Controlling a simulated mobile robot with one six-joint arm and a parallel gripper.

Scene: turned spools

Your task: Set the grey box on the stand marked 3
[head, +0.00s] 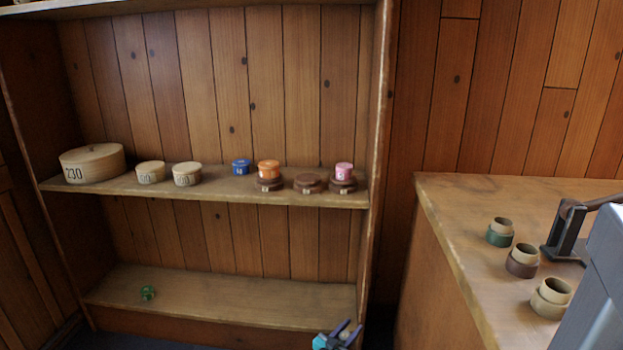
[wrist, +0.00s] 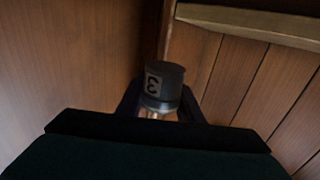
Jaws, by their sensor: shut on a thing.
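My gripper (wrist: 161,106) is shut on the grey box (wrist: 165,88) in the wrist view, a small round box with a dark upper part and a pale label that reads like a sideways 3. In the head view my gripper (head: 340,333) is at the bottom edge, below and in front of the shelves; the box is hard to make out there. Three brown turned stands are on the upper shelf: the left stand (head: 270,186) bears an orange box (head: 268,169), the middle stand (head: 307,184) is bare, the right stand (head: 343,187) bears a pink box (head: 344,169). Their marks are too small to read.
A blue box (head: 241,167) and several pale round boxes, the largest marked 230 (head: 92,163), sit on the upper shelf (head: 215,193). A green item (head: 148,292) is on the lower shelf. A counter (head: 470,215) at right holds several cups. The shelf's right side panel (head: 378,150) stands close by the right stand.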

